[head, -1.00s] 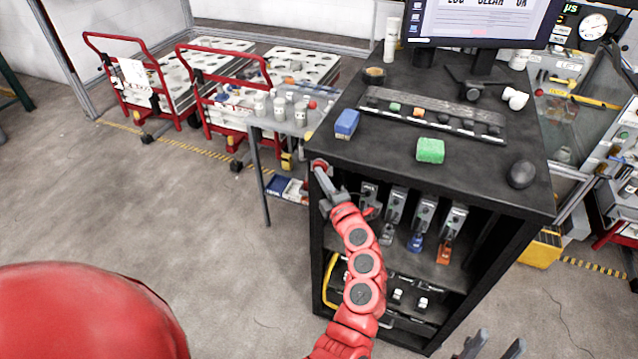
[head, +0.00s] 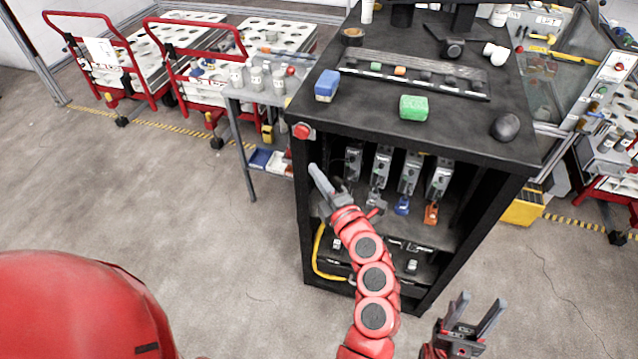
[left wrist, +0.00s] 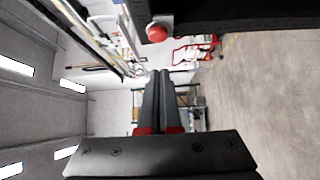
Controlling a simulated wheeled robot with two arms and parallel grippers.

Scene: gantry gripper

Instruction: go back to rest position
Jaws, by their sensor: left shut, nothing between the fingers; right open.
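My left gripper (head: 316,172) is shut and empty in the head view. It is in front of the left side of the black cabinet, below a red button (head: 302,131) on the cabinet's front left corner. In the left wrist view the two fingers (left wrist: 163,78) lie together with nothing between them. The red button also shows there (left wrist: 157,32), above the fingertips and apart from them. My right gripper (head: 477,312) is open and empty at the bottom right of the head view, over the floor in front of the cabinet.
The black cabinet (head: 400,55) carries a blue block (head: 327,85), a green block (head: 413,107) and a dark mouse (head: 506,127). Several grey tools hang inside it. Red carts (head: 85,62) stand at the back left. The floor (head: 170,210) at left is open.

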